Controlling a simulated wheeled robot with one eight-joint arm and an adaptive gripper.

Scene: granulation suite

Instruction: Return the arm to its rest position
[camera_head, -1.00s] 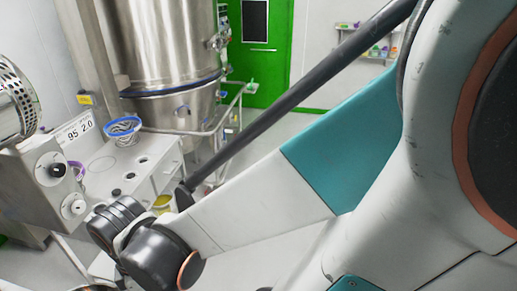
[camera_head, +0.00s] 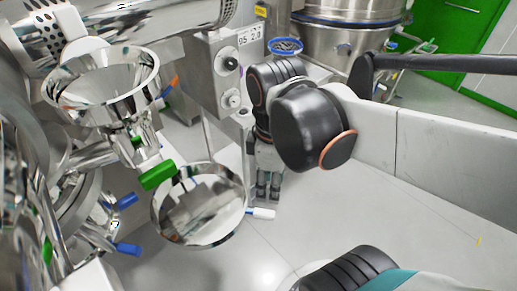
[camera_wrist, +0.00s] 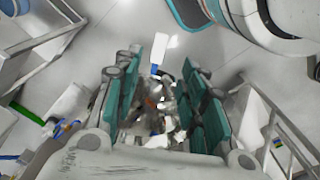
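My arm reaches in from the right in the head view, and my gripper (camera_head: 268,192) hangs below its black wrist joint, pointing down. In the wrist view the two teal-padded fingers of my gripper (camera_wrist: 163,100) stand wide apart with nothing held between them. Shiny steel parts with a blue and a white piece show beyond the fingers, too small to name. In the head view the gripper is close to the white-tipped handle (camera_head: 262,213) of a round steel pan; whether they touch I cannot tell.
Steel machinery with a funnel (camera_head: 105,90) and the round steel pan (camera_head: 200,207) crowds the left. A control box (camera_head: 212,75) and a steel vessel (camera_head: 345,40) stand behind. A green door (camera_head: 465,40) is back right.

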